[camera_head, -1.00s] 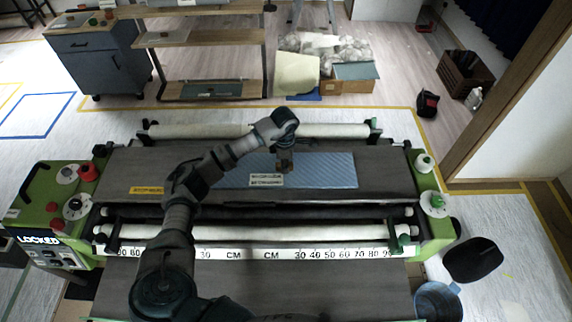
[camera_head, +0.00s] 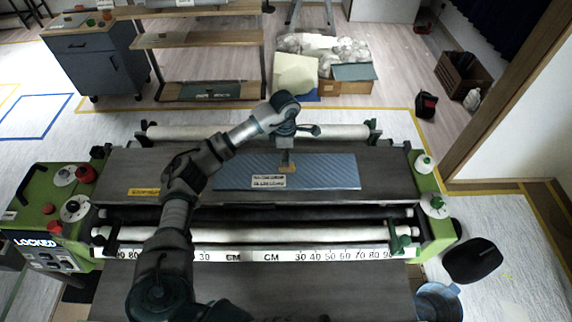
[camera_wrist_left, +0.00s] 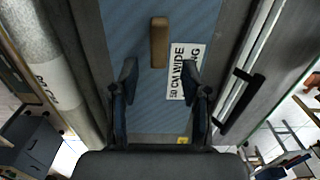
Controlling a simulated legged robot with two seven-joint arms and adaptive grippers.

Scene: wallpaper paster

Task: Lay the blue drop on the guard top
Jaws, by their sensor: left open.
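The blue drop (camera_head: 325,172) is a flat, patterned blue sheet with a white label (camera_head: 268,182) and a small wooden block (camera_head: 288,168) on it. It appears to lie flat on the dark grey guard top (camera_head: 385,175), between the pale rollers. My left gripper (camera_head: 285,158) is over the sheet. In the left wrist view the gripper (camera_wrist_left: 160,75) is open, its two fingers apart with nothing between them. The wooden block (camera_wrist_left: 159,42) stands beyond the fingertips, and the sheet (camera_wrist_left: 120,25) shows behind it. My right gripper is not in view.
Pale rollers run behind (camera_head: 215,131) and in front (camera_head: 330,235) of the guard top. Green machine ends with knobs (camera_head: 50,200) flank it. A blue bucket (camera_head: 437,300) and a dark round object (camera_head: 472,260) are at the right. The guard top is bare right of the sheet.

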